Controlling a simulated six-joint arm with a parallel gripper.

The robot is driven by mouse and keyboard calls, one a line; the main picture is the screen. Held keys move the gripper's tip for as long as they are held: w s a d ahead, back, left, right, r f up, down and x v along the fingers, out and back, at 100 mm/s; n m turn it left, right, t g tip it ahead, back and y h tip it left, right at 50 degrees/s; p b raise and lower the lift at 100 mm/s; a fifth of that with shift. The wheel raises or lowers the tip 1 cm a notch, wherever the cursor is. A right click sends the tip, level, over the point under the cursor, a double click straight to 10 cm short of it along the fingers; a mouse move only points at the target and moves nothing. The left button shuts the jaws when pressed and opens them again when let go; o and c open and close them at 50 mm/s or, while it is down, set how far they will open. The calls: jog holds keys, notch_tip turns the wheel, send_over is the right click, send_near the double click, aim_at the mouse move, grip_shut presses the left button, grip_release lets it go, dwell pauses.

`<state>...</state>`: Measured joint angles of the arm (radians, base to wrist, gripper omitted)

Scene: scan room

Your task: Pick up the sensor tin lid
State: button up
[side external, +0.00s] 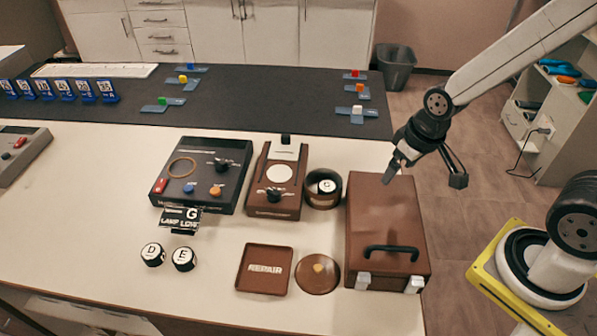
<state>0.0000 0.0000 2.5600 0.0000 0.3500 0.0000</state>
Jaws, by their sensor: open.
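A round brown lid (317,273) with a small tan knob at its centre lies flat on the white table near the front. It appears to be the sensor tin lid. An open round brown tin (310,201) stands behind it, with a white piece marked G inside. My gripper (424,181) is open and empty. It is above and behind the lid, to its right, near the table's right edge and apart from the lid.
A brown case (385,215) with a black handle (391,249) stands right of the lid. A square brown REPAIR tray (264,288) lies close on its left. Two round pieces, D (152,254) and E (185,259), stand farther left. The table's front edge is near the lid.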

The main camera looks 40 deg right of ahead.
aim_at(319, 267)
jog(key=c, duration=0.4)
jog(key=shift+a, duration=0.15)
jog(key=w+a+f+m, duration=0.1)
jog(key=a+m, duration=0.1)
jog(key=a, duration=0.1)
jog(key=a+f+m+g, duration=0.1)
jog(key=a+f+m, duration=0.1)
jog(key=a, duration=0.1)
jog(key=w+a+f+m, duration=0.1)
jog(key=a+m, duration=0.1)
jog(key=a, duration=0.1)
jog(key=shift+w+a+f+m, duration=0.2)
jog(key=shift+w+m, duration=0.1)
jog(key=shift+m, duration=0.1)
jog(key=a+f+m, duration=0.1)
jog(key=a+m, duration=0.1)
jog(key=a, duration=0.1)
jog(key=a+f+m+g, duration=0.1)
jog(key=a+f+m, duration=0.1)
jog(key=s+a+f+m, duration=0.1)
jog(key=a+m, duration=0.1)
jog(key=a, duration=0.1)
jog(key=shift+a+f, duration=0.35)
jog(key=shift+s+a+f+m+g, duration=0.2)
jog(key=shift+a+f+m+g, duration=0.1)
jog(key=shift+a, duration=0.15)
jog(key=shift+f, duration=0.1)
jog(key=shift+f, duration=1.2)
